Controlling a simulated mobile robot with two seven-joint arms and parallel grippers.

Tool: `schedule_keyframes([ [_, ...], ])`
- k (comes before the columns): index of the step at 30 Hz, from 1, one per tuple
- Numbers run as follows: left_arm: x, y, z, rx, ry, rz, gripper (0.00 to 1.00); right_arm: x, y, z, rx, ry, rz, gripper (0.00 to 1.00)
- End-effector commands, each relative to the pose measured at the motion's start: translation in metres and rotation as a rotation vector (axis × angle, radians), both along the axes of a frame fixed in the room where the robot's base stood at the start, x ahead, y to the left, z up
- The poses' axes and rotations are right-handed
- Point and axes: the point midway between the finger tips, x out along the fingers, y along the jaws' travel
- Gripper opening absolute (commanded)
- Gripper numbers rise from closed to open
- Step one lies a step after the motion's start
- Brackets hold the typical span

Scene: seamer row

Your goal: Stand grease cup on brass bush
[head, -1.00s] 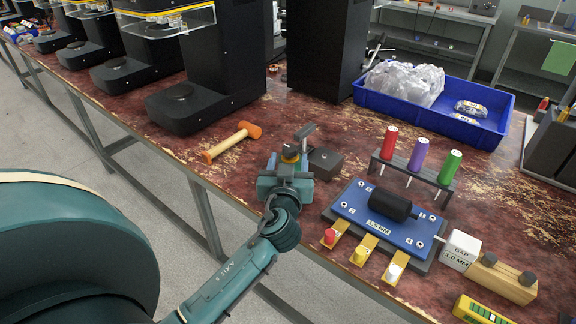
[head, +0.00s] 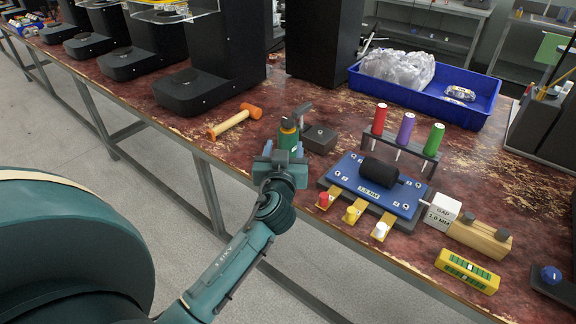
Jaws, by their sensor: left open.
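A small upright green cylinder (head: 288,138) with a brass-orange band near its top stands on the bench, just beyond my left gripper; it looks like the grease cup. No separate brass bush can be made out, and the foot of the cylinder is hidden behind my gripper, so I cannot tell what it stands on. My left gripper (head: 282,155) is open, its two fingers pointing toward the cylinder from the near side. Whether the fingers touch it is not clear. My right gripper is not in view.
A dark block (head: 320,139) stands close right of the cylinder, and an orange mallet (head: 235,120) lies left. Right are a blue plate fixture (head: 345,179), a rack of coloured handles (head: 402,145) and a blue tray (head: 425,98). The bench's front edge is near my arm.

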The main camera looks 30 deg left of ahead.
Motion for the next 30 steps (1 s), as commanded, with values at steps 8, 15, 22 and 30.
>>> schedule_keyframes([
  [8, -0.014, -0.018, -0.029, -0.008, 0.083, -0.077, 0.53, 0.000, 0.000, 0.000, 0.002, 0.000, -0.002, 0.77],
  [15, -0.115, -0.121, -0.127, -0.076, 0.368, -0.499, 0.53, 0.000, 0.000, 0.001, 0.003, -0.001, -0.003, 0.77],
  [22, -0.202, -0.187, -0.146, -0.176, 0.434, -0.756, 0.53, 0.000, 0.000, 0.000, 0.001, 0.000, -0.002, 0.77],
  [30, -0.216, -0.197, -0.145, -0.195, 0.433, -0.797, 0.53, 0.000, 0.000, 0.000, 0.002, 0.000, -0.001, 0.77],
])
